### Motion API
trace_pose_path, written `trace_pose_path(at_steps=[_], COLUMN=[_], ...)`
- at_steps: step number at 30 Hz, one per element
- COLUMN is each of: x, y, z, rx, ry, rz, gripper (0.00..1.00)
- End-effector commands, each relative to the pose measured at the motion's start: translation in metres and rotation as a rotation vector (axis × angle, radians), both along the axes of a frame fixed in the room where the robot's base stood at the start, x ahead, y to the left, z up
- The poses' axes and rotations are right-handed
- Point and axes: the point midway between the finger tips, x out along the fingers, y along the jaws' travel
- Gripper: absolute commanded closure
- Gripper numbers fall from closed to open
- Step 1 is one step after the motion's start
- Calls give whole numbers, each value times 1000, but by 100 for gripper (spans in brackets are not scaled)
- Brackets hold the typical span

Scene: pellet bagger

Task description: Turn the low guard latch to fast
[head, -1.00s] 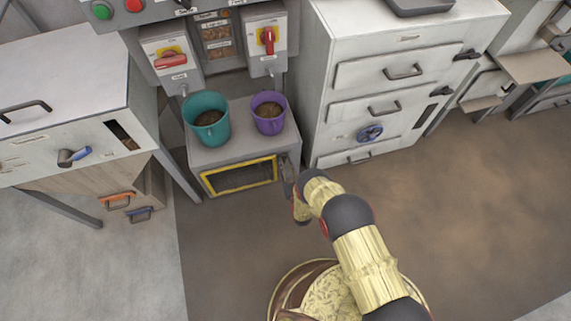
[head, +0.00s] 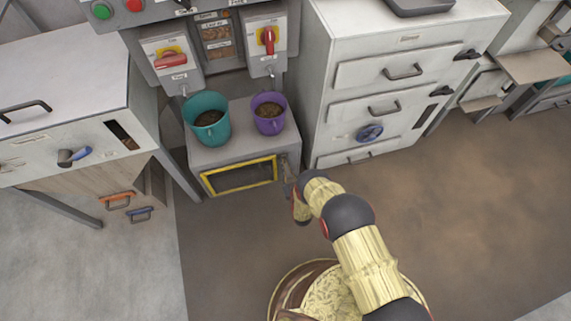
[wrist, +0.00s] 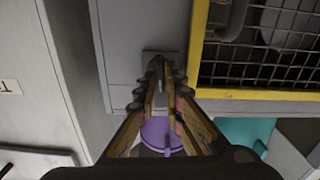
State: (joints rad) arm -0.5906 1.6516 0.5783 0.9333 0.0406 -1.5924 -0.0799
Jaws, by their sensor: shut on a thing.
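The low guard is a yellow-framed mesh window (head: 240,176) in the front of a low grey cabinet. It also shows in the wrist view (wrist: 262,94), at the upper right. My gripper (head: 289,172) is at the cabinet front, just right of the yellow frame. In the wrist view my gripper (wrist: 160,72) has its fingertips close together over a small grey latch plate (wrist: 149,58) beside the frame. The fingers are shut on the latch, whose handle is mostly hidden between them. I cannot tell which way the handle points.
A teal bucket (head: 207,121) and a purple bucket (head: 269,113) stand on the cabinet, above my gripper. A tall white drawer cabinet (head: 327,116) stands close on the right. Two red-handled switch boxes (head: 170,60) hang behind. The brown floor (head: 470,200) at right is clear.

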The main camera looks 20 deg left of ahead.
Motion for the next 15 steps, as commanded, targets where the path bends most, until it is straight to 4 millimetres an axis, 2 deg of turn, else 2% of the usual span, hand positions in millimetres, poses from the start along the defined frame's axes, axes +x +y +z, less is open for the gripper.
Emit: trace_pose_path(at_steps=[15], x=[-1], y=[2], z=[-1], rx=[-372], ry=[-228], rz=[0], gripper=[100])
